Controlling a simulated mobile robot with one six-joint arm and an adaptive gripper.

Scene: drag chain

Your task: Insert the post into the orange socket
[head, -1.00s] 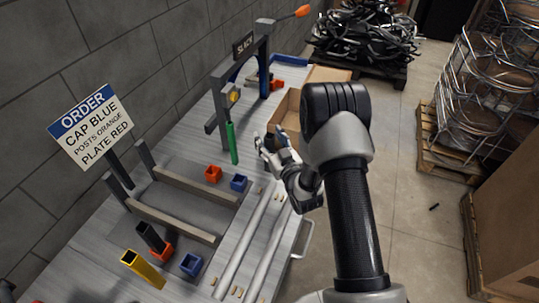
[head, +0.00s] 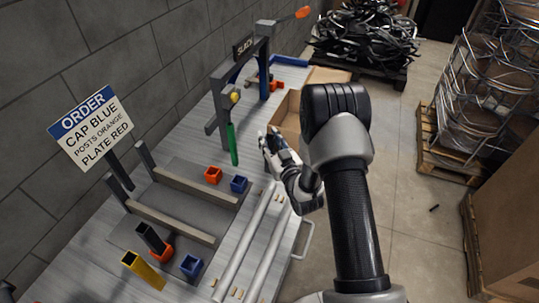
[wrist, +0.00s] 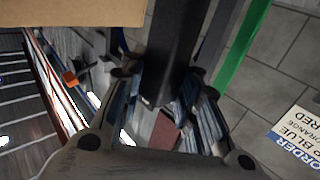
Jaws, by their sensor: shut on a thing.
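My gripper (wrist: 160,100) is shut on a dark post (wrist: 174,45), which runs up between its fingers in the wrist view. In the head view my gripper (head: 276,148) is above the bench's right side, right of a green bar; the held post is hard to make out there. One orange socket (head: 213,175) sits empty on the bench beyond the grey rails. Another orange socket (head: 162,254) at the near end holds a tilted-looking dark post (head: 150,237). The order sign (head: 91,127) reads cap blue, posts orange, plate red.
The green bar (head: 233,146) hangs by the dark frame (head: 222,90), close left of my gripper. Blue sockets (head: 239,184) (head: 191,265) and a yellow tube (head: 142,269) stand on the bench. Pale rails (head: 245,245) line its right side. A cardboard box (head: 288,110) lies behind my gripper.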

